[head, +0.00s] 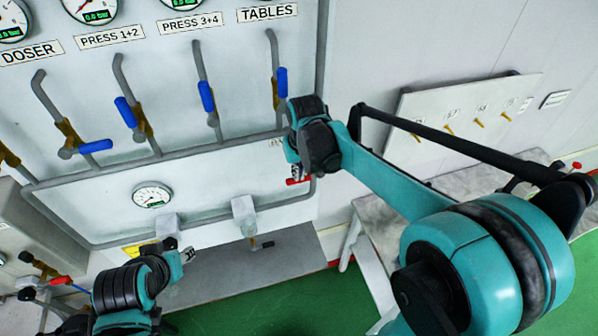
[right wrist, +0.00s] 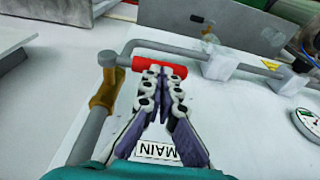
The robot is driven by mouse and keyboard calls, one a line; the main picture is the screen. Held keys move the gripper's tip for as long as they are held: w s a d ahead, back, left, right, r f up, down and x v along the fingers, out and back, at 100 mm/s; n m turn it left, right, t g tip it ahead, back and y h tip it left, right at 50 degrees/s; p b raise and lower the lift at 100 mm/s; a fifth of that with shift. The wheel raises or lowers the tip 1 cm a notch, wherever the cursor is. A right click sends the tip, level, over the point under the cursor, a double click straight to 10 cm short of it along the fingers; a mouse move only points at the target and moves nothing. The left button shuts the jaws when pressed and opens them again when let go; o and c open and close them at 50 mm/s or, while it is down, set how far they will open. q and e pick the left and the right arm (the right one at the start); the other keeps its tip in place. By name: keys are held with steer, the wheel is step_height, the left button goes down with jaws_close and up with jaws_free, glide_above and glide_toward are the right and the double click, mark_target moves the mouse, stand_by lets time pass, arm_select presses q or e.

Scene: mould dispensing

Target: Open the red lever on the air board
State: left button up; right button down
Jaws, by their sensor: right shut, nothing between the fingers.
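The red lever (right wrist: 140,64) lies crosswise in the right wrist view, beside a brass valve (right wrist: 104,92) on a grey pipe. In the head view the red lever (head: 292,182) shows low on the right of the air board (head: 235,70), partly hidden by my right gripper (head: 297,172). My right gripper (right wrist: 160,72) is shut and empty. Its fingertips overlap the red handle in the picture; whether they touch it I cannot tell. A MAIN label (right wrist: 157,151) is under the fingers. My left gripper (head: 180,249) looks open and empty below the board.
Several blue-handled valves (head: 207,96) line the board above, with pressure gauges (head: 152,195) around. A second panel (head: 465,115) with small yellow levers hangs at right. Pipes (head: 225,142) run along the board. Green floor (head: 240,300) is clear below.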

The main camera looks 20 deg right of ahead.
arm_select(q)
steer(key=shift+f, duration=0.2)
arm_select(e)
steer(key=shift+f, duration=0.1)
arm_select(q)
steer(key=shift+f+b, duration=0.25)
steer(key=shift+b, duration=0.2)
arm_select(e)
steer(key=shift+a+f+h, duration=0.15)
steer(key=shift+h, duration=0.15)
